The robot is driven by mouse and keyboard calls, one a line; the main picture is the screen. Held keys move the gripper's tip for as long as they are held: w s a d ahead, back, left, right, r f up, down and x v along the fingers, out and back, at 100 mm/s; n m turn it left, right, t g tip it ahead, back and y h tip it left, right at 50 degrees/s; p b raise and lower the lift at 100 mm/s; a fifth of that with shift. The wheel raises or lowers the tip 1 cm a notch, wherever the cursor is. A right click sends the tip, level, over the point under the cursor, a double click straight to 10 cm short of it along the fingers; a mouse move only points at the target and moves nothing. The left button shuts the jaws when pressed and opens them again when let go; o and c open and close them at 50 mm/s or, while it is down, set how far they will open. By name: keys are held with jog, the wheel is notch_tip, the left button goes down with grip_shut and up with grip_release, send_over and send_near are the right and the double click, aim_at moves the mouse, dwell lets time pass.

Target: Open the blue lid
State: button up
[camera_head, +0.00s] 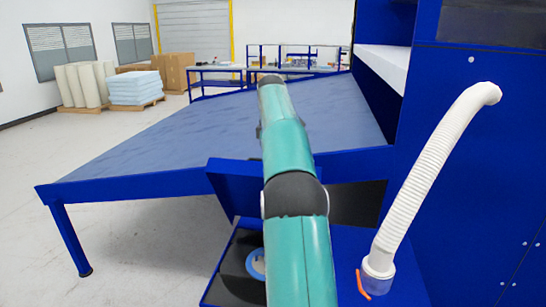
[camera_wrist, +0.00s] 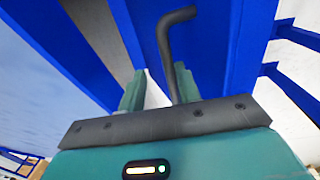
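A blue panel (camera_head: 232,182), which looks like the lid, stands tilted behind my arm, above a dark recess (camera_head: 245,270). My arm hides its right part. In the wrist view a bent black handle (camera_wrist: 172,50) runs in front of a wide blue surface (camera_wrist: 215,40); I cannot tell for sure that this is the same lid. My gripper (camera_wrist: 160,90) has its two teal fingers apart, with pale floor showing between them. The handle's lower end reaches down near the right finger; I cannot tell whether they touch. The gripper is hidden in the head view.
A large sloping grey-blue table (camera_head: 200,125) with blue edges fills the middle. A white ribbed hose (camera_head: 425,175) rises at the right beside a tall blue cabinet (camera_head: 480,190). A blue ring (camera_head: 256,263) lies in the recess. Open floor (camera_head: 150,240) is at the left.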

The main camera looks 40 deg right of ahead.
jog(key=shift+r, duration=0.1)
jog(key=s+a+r, duration=0.9)
jog(key=s+r, duration=0.1)
jog(key=r, duration=0.3)
jog(key=shift+s, duration=0.35)
dwell(0.4)
dwell(0.4)
